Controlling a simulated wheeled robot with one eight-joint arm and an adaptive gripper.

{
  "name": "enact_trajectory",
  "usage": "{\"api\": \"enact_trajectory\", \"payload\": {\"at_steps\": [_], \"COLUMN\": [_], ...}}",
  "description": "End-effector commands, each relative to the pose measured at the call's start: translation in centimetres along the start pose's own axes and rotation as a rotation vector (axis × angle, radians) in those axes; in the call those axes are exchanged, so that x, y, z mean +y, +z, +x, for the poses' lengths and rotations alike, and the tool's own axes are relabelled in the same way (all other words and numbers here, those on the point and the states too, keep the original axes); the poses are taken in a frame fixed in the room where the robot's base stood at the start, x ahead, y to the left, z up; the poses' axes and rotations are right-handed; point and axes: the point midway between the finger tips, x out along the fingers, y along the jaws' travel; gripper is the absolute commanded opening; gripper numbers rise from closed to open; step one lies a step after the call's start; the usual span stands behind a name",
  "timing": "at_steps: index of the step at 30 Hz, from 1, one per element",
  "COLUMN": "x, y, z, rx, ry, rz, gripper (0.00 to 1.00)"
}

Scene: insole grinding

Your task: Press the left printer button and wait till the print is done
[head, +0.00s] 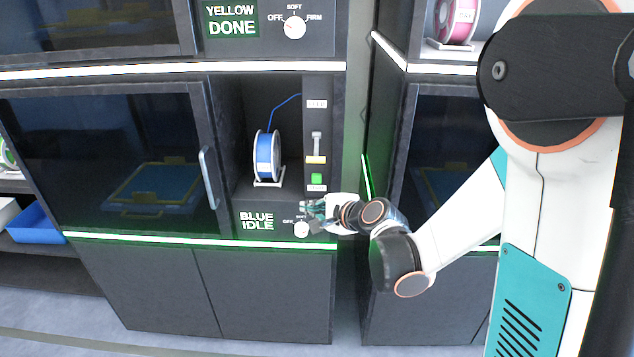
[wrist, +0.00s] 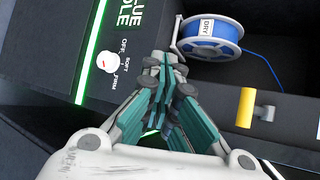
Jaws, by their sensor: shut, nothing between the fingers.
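The left printer has a dark door (head: 110,160) and a display (head: 256,221) that reads BLUE IDLE. Its green button (head: 317,180) sits on the narrow panel right of the spool bay, below a yellow-tipped lever (head: 316,158). My gripper (head: 308,208) is shut and empty, in front of the panel just below the button in the head view. I cannot tell whether it touches the panel. In the wrist view its closed teal fingers (wrist: 165,70) point toward the spool bay, and the button cannot be made out there.
A white knob (head: 301,229) is beside the display, close to my gripper. A blue spool (head: 267,157) stands in the bay. Above is a unit with a YELLOW DONE display (head: 231,19). Another printer (head: 440,150) is at the right, behind my arm. A blue bin (head: 36,222) is at left.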

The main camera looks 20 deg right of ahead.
Motion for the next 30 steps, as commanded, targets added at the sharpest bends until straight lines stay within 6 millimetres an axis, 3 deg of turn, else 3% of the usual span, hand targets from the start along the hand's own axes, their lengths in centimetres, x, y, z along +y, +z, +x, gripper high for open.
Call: {"api": "enact_trajectory", "payload": {"at_steps": [11, 30], "x": [-0.6, -4.2], "y": [-0.6, -4.2], "z": [0.7, 5.8], "rx": [0.001, 0.001], "ry": [0.001, 0.001], "rz": [-0.002, -0.003], "gripper": [0.0, 0.0]}}
